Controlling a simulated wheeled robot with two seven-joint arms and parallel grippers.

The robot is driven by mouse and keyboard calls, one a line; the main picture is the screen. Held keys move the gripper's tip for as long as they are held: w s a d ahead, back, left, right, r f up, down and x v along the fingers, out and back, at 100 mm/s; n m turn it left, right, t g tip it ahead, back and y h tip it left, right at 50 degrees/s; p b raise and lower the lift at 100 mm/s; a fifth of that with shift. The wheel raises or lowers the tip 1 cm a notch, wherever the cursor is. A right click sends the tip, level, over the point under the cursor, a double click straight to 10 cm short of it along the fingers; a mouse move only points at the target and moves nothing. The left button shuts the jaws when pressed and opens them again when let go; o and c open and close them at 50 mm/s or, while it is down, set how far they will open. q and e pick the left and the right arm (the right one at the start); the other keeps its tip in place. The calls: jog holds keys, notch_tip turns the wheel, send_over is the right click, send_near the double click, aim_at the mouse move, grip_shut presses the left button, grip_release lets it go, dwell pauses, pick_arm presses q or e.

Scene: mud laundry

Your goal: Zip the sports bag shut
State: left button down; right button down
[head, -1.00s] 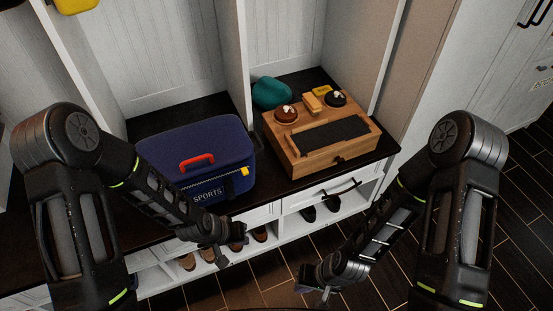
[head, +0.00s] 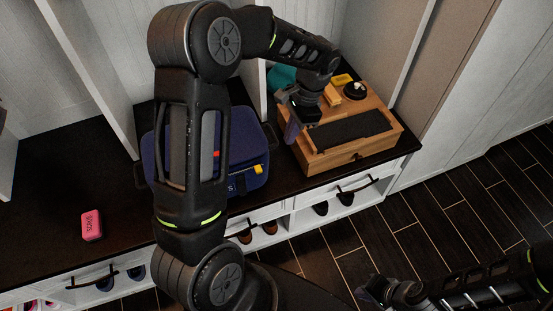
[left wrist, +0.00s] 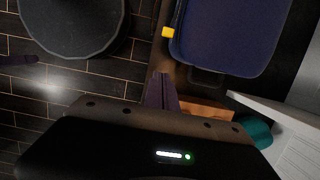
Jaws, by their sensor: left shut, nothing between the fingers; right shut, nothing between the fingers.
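The navy sports bag (head: 248,145) sits on the dark bench top, largely hidden behind my left arm in the head view. Its yellow zip tab (head: 258,169) shows at the front right corner. In the left wrist view, the bag (left wrist: 225,35) fills the upper right and the yellow tab (left wrist: 168,32) sticks out from its edge. My left gripper (head: 291,131) is shut and empty, right of the bag by the wooden box's left side. Its fingers (left wrist: 160,92) are apart from the tab. My right gripper (head: 368,289) is shut and empty, low over the floor.
The wooden box (head: 350,148) with a dark pad and brushes stands right of the bag. A teal item (head: 280,78) lies behind it, near a white divider. A pink block (head: 91,225) lies on the bench at left. Shoes fill cubbies below.

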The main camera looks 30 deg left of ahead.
aim_at(258, 169)
pick_arm(q)
jog(key=shift+f, duration=0.1)
jog(key=s+a+f+p, duration=0.1)
jog(key=s+a+f, duration=0.2)
jog(key=f, duration=0.6)
jog(key=shift+s+a+f, duration=0.3)
jog(key=shift+s, duration=0.85)
pick_arm(e)
jog(key=shift+r, duration=0.7)
pick_arm(q)
jog(key=shift+s, duration=0.1)
